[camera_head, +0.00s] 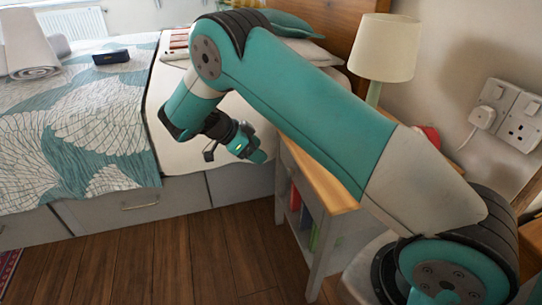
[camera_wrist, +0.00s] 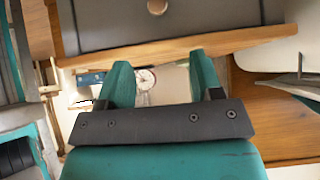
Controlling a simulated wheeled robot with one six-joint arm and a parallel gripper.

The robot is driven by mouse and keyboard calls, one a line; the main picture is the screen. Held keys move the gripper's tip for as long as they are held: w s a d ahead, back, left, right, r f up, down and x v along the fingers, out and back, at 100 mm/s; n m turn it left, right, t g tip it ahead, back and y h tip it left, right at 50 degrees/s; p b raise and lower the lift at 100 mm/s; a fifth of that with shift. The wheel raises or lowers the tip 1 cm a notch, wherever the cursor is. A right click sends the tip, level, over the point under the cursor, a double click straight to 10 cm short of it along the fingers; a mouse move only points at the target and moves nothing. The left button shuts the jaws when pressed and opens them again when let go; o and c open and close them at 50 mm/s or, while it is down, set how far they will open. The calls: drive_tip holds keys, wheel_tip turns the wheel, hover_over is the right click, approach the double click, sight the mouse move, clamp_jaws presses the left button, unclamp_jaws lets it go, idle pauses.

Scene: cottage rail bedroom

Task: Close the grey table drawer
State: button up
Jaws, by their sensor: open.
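In the wrist view, a dark grey panel with a round wooden knob, apparently the grey drawer front (camera_wrist: 215,22), crosses the top. A wooden edge (camera_wrist: 240,40) runs along it. The bedside table (camera_head: 325,185) has a wooden top and pale legs in the head view; my arm covers part of it, and I cannot make out the drawer or how far it stands out there. My gripper (camera_wrist: 161,80) is open and empty, its teal fingers pointing toward the wooden edge. In the head view my gripper (camera_head: 257,156) is left of the table, above the bed's near edge.
Wall sockets (camera_head: 505,115) are at right. Wooden floor (camera_head: 170,255) is clear in front.

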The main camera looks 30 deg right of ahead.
drive_tip(key=shift+v, duration=1.4)
drive_tip(key=s+a+r+n+t+y, duration=0.2)
drive_tip(key=s+a+r+n+y, duration=0.1)
drive_tip(key=s+r+n, duration=0.4)
drive_tip(key=s+a+r+n+t+y, duration=0.1)
drive_tip(key=s+a+r+n+y, duration=0.15)
drive_tip(key=r+n, duration=0.45)
drive_tip(key=s+a+r+n+y, duration=0.2)
drive_tip(key=s+a+n+y, duration=0.15)
drive_tip(key=s+n, duration=0.5)
drive_tip(key=s+a+r+n+y, duration=0.25)
drive_tip(key=s+a+n, duration=0.25)
drive_tip(key=s, duration=0.7)
wheel_tip(320, 180, up, 25)
drive_tip(key=s+y+p, duration=0.1)
drive_tip(key=p, duration=2.5)
drive_tip(key=shift+r+n+g, duration=0.2)
drive_tip(key=shift+n+g, duration=0.1)
drive_tip(key=shift+n, duration=0.05)
